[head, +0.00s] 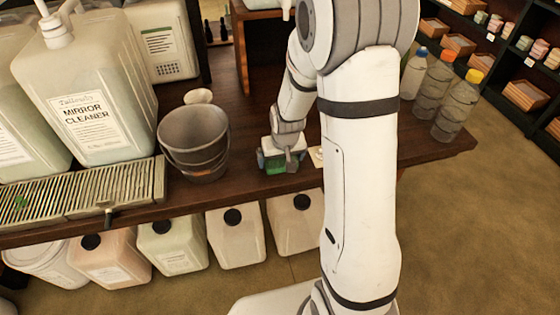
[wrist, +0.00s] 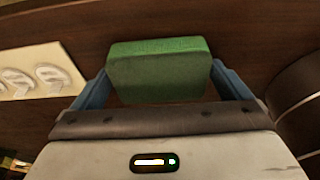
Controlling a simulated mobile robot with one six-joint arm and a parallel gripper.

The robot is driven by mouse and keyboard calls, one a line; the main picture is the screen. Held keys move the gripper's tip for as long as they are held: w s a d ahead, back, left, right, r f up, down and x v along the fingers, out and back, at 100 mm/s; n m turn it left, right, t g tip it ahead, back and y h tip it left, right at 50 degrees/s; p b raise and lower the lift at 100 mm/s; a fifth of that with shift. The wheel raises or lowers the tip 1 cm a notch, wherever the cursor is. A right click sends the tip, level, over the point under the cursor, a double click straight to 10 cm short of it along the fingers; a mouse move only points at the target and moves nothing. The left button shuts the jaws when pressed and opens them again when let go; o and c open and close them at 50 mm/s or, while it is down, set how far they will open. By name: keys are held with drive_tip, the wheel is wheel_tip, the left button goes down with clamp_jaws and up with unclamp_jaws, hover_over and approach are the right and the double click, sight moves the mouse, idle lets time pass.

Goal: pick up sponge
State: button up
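The green sponge (wrist: 158,75) is between the two blue fingers of my gripper (wrist: 160,80) in the wrist view. A fingertip meets each side of it, with no clear gap. In the head view the sponge (head: 271,159) shows as a small green patch at my gripper (head: 279,164), low over the wooden counter near its front edge. I cannot tell whether the sponge still touches the counter. My gripper is shut on it.
A grey bucket (head: 195,142) stands just left of my gripper. Several bottles (head: 434,88) stand at the counter's right. A pale plate (wrist: 38,72) with white loops lies beside the sponge.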

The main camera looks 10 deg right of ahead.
sight(281, 159)
drive_tip(key=c, duration=0.7)
wheel_tip(281, 159, up, 10)
drive_tip(key=shift+r+p, duration=0.1)
drive_tip(key=shift+p, duration=0.3)
drive_tip(key=shift+c, duration=0.2)
drive_tip(key=o, duration=0.5)
drive_tip(key=c, duration=0.3)
drive_tip(key=shift+f+p, duration=0.2)
drive_tip(key=shift+p, duration=0.2)
drive_tip(key=shift+c, duration=0.3)
